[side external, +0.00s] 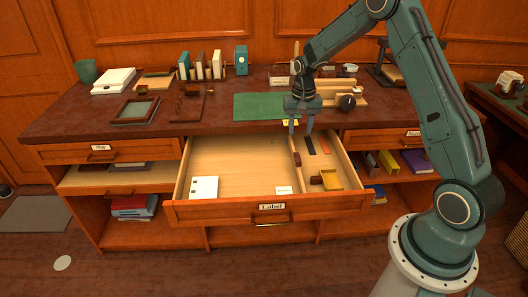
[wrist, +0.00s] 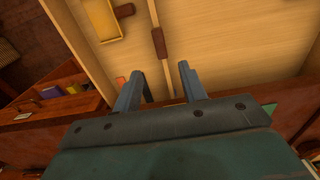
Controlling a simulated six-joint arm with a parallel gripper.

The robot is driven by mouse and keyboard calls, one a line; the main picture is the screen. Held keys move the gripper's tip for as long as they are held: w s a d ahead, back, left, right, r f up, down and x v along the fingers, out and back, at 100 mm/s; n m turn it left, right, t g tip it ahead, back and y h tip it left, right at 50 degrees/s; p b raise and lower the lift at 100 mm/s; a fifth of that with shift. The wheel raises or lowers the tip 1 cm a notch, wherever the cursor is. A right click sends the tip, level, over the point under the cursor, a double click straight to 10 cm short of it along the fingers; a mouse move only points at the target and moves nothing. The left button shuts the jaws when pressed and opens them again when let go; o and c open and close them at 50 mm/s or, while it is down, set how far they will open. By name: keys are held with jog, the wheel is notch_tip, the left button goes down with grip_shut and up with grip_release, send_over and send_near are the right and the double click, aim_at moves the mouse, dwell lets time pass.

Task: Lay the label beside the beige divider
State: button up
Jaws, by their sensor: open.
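The drawer (side external: 237,206) is pulled open, with a plate reading "Label" on its front. A thin beige divider (side external: 301,182) runs front to back inside it, with a brown block (side external: 297,159) on it. The divider (wrist: 153,12) and block (wrist: 160,43) also show in the wrist view. A small white card (side external: 284,190), possibly the label, lies just left of the divider near the drawer front. My gripper (side external: 300,131) is open and empty above the rear of the drawer. In the wrist view its fingertips (wrist: 160,71) point toward the divider, apart from it.
A yellow tray (side external: 331,180), a dark strip (side external: 310,146) and an orange strip (side external: 325,146) lie right of the divider. A white stack (side external: 204,187) sits at the drawer's left. A green mat (side external: 262,106) is on the desktop behind. The drawer's middle left is clear.

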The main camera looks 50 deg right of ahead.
aim_at(297, 157)
notch_tip(297, 157, down, 11)
jog(key=shift+f, duration=0.15)
dwell(0.4)
grip_shut()
